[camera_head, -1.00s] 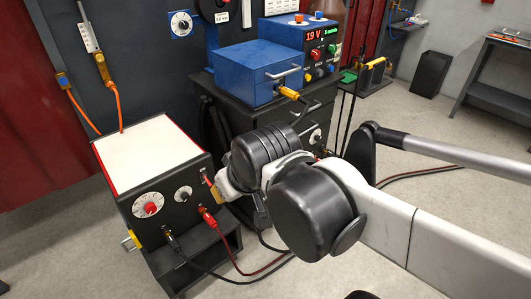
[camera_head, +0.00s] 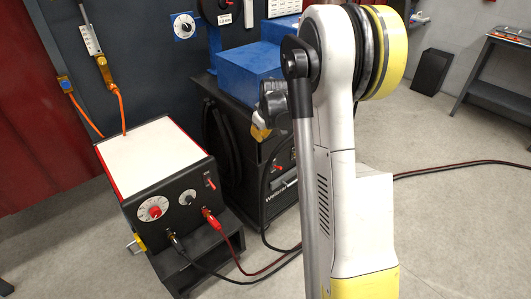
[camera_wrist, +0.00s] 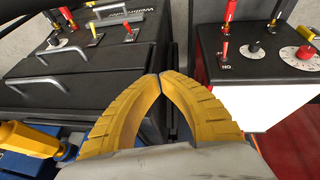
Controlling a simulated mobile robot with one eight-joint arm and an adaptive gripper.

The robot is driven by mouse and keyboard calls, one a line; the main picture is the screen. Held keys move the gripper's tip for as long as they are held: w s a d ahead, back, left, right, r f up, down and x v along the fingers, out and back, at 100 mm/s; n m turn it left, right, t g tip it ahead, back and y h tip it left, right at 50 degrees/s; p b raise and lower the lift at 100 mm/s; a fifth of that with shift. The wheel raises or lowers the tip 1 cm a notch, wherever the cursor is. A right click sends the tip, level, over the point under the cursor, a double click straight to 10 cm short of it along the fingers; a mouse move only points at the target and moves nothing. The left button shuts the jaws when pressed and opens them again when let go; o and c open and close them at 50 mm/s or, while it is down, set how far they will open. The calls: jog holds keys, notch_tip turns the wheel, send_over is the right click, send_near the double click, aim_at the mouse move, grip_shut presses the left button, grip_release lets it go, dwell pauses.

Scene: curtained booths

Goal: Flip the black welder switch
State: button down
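The black cabinet welder (camera_head: 238,165) stands under the blue box. A red switch (camera_head: 277,168) shows on its front, partly behind my arm; the cabinet also shows in the wrist view (camera_wrist: 90,75), with red and yellow levers (camera_wrist: 130,31). Left of it is a black-fronted box with a white top (camera_head: 155,155), with a red-levered switch (camera_head: 211,184) that also shows in the wrist view (camera_wrist: 225,47). My gripper (camera_wrist: 160,76) has its yellow fingertips together with nothing between them. In the head view it (camera_head: 260,133) is above and right of the white-topped box, apart from its switch.
A blue box (camera_head: 240,72) sits on the cabinet. Red and black cables (camera_head: 222,230) run from the white-topped box across the floor. Orange cables (camera_head: 118,105) hang on the dark wall panel. A workbench (camera_head: 500,95) stands at the far right. Open floor lies at the right.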

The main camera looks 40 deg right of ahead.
send_near(277, 167)
notch_tip(277, 167, up, 3)
jog(key=shift+w+d+r+n+g+p, duration=0.2)
jog(key=shift+d+n+g+p, duration=0.1)
jog(key=shift+p, duration=0.15)
jog(key=b+x, duration=0.4)
jog(key=x, duration=0.6)
jog(key=shift+s+d+f+t, duration=0.1)
jog(key=shift+s+f+t, duration=0.15)
jog(key=shift+t, duration=0.4)
jog(key=shift+s+f+t, duration=0.1)
jog(key=shift+s+t, duration=0.2)
jog(key=shift+t, duration=0.35)
jog(key=shift+f+t, duration=0.1)
jog(key=shift+t, duration=0.2)
jog(key=shift+s+f, duration=0.45)
jog(key=shift+f, duration=0.2)
jog(key=shift+s+f, duration=0.25)
jog(key=shift+f, duration=0.25)
dwell(0.8)
jog(key=shift+w+r, duration=0.1)
dwell(0.6)
